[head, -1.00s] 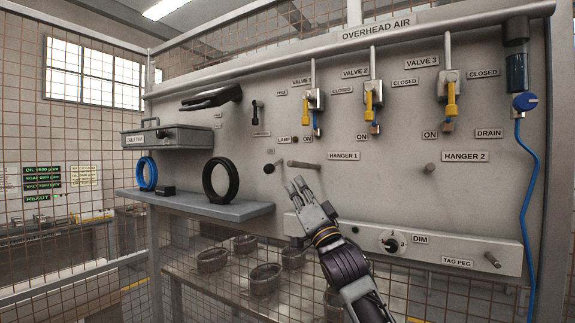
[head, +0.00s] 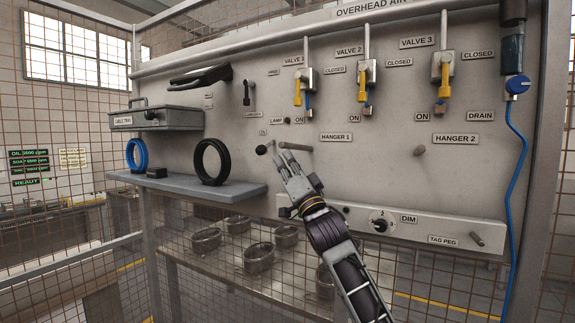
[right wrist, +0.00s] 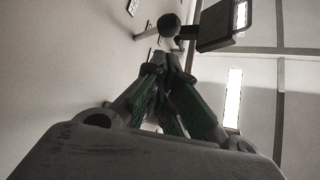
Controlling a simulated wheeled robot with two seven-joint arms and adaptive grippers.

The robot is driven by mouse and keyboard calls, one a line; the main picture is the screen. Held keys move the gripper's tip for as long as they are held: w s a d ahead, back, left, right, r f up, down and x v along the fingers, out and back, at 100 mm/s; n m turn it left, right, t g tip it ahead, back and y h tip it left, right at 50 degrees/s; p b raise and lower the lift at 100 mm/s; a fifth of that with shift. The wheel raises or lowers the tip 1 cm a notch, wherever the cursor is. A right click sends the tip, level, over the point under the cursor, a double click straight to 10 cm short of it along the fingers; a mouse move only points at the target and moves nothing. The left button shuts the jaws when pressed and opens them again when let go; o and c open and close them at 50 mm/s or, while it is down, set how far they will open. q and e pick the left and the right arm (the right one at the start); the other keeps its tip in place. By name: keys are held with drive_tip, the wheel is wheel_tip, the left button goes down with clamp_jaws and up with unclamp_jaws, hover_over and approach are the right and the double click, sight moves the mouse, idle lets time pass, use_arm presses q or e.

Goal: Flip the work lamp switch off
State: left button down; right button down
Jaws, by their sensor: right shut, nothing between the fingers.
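The work lamp switch (head: 261,150) is a short lever with a dark round knob on the grey panel, below the LAMP label (head: 280,121). Its knob points out and to the left of its base. In the right wrist view the round knob (right wrist: 168,25) shows just beyond the fingertips, with a small gap in the picture. My right gripper (head: 284,158) is shut and empty, just right of and slightly below the knob, in front of the panel. Its fingers also show in the right wrist view (right wrist: 172,65). Contact cannot be told. My left gripper is out of view.
The hanger 1 peg (head: 296,146) sticks out close above my right fingertips. A shelf (head: 230,190) with a black ring (head: 210,162) and a blue ring (head: 137,155) lies to the left. The dim dial (head: 381,221) is at lower right. Yellow-handled valves (head: 297,92) are above.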

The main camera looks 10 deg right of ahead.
sight(266, 147)
drive_tip(key=shift+p+x, duration=1)
drive_tip(key=shift+x, duration=2.65)
drive_tip(key=shift+a+f, duration=0.1)
drive_tip(key=shift+f, duration=0.1)
